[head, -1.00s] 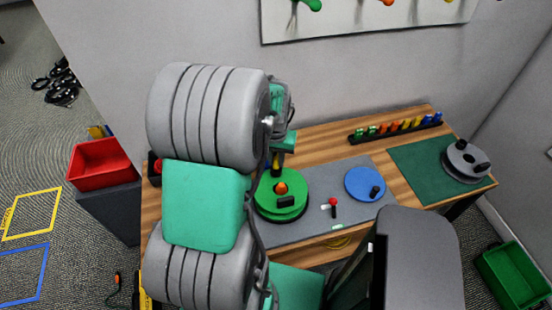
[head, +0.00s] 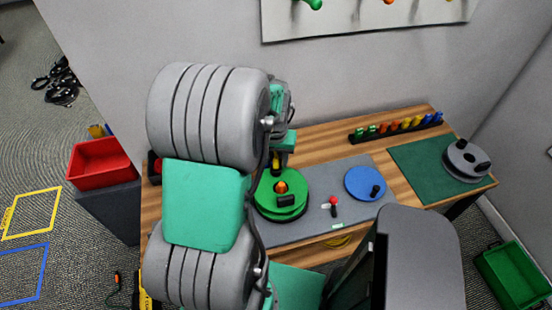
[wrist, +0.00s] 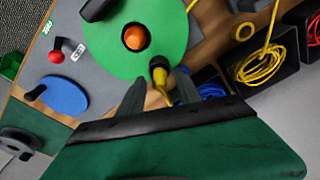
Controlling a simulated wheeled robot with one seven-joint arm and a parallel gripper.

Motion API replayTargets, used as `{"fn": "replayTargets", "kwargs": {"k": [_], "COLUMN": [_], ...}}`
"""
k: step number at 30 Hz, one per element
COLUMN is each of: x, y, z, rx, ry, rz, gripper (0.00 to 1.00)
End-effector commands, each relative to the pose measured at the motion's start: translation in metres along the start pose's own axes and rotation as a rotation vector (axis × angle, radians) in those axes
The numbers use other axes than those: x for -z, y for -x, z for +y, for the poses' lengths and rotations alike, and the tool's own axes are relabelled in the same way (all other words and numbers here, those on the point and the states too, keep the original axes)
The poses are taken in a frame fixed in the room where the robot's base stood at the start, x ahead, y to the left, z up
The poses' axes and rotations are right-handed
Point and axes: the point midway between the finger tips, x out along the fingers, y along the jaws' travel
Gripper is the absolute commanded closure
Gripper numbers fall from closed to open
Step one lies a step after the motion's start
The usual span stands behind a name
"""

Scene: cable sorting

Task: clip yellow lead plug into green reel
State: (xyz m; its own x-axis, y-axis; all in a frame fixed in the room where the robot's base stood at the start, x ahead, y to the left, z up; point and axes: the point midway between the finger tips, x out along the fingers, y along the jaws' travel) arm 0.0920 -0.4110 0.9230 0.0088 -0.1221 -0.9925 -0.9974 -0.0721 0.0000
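The yellow lead plug (wrist: 159,75) is at the reel's edge nearest my gripper. In the head view it is a small yellow upright piece (head: 276,159) behind the reel. My gripper (wrist: 161,78) has its two dark fingers on either side of the plug, with gaps showing. The head view mostly hides the fingers behind my arm.
A blue disc (head: 364,183) and a red-topped knob (head: 333,201) are right of the reel. A rack of coloured plugs (head: 395,127) stands at the back. A grey reel (head: 465,160) is on the green mat. Dark bins with yellow cable (wrist: 258,68) are close by in the wrist view.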

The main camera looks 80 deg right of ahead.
Motion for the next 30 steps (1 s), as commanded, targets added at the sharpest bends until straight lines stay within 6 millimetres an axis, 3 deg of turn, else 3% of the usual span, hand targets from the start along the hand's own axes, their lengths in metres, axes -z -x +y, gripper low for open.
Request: {"fn": "replayTargets", "kwargs": {"k": [10,19,25,28,30], "x": [0.001,0.001,0.0,-0.004,-0.012], "y": [0.006,0.062,0.078,0.084,0.092], "z": [0.0,0.0,-0.001,-0.022,-0.058], "rx": [0.0,0.0,0.0,0.007,0.02], "ry": [0.0,0.0,0.003,0.055,0.148], "rz": [0.002,0.004,0.001,0.009,0.024], "gripper": [0.56,0.56,0.56,0.56,0.56]}}
